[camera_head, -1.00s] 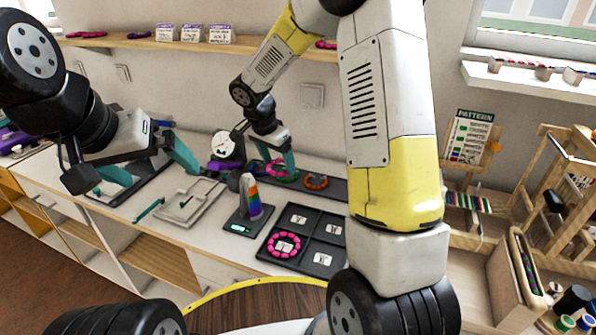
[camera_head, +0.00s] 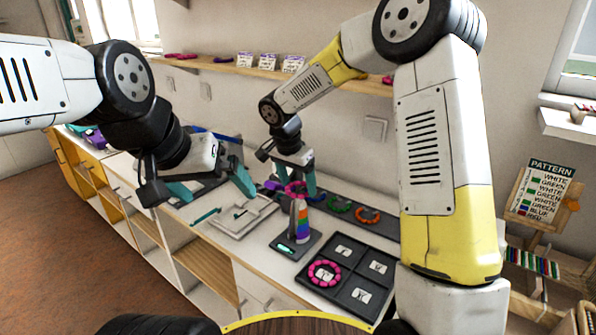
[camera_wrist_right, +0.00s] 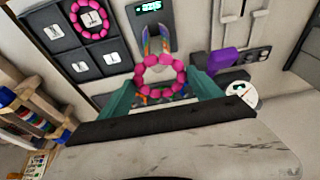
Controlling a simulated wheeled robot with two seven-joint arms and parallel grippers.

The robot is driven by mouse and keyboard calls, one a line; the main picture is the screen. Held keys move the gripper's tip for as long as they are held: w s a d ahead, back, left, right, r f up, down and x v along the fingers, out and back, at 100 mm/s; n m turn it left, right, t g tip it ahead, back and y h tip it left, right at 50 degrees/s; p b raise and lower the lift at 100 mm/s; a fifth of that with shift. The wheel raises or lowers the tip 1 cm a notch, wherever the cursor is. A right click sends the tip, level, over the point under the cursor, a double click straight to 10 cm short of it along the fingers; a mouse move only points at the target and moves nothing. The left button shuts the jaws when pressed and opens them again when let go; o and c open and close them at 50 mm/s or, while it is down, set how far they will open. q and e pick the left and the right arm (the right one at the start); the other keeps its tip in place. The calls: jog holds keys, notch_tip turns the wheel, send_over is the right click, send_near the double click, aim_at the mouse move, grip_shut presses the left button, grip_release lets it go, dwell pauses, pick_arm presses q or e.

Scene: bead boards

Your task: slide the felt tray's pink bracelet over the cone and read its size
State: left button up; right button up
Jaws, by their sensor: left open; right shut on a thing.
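My right gripper (camera_head: 298,182) is shut on a pink bead bracelet (camera_head: 295,189), which also shows between the teal fingers in the right wrist view (camera_wrist_right: 137,74). The bracelet is at the tip of the rainbow-striped cone (camera_head: 303,222); I cannot tell whether it is around the tip or just above it. The cone stands upright on a dark base with a lit green display (camera_head: 286,249), too small to read. The dark felt tray (camera_head: 385,232) behind the cone holds a green and an orange bracelet. My left gripper (camera_head: 213,190) is open and empty, left of the cone.
A dark four-compartment tray (camera_head: 349,268) with label cards stands front right of the cone; another pink bracelet (camera_head: 324,273) lies in one compartment. A pale flat board (camera_head: 233,217) lies left of the cone. A pattern stand (camera_head: 540,190) is at the right.

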jog(key=shift+f, duration=2.75)
jog(key=o, duration=1.4)
jog(key=shift+o, duration=0.2)
notch_tip(320, 180, up, 10)
send_over(298, 201)
jog(key=shift+s, duration=0.15)
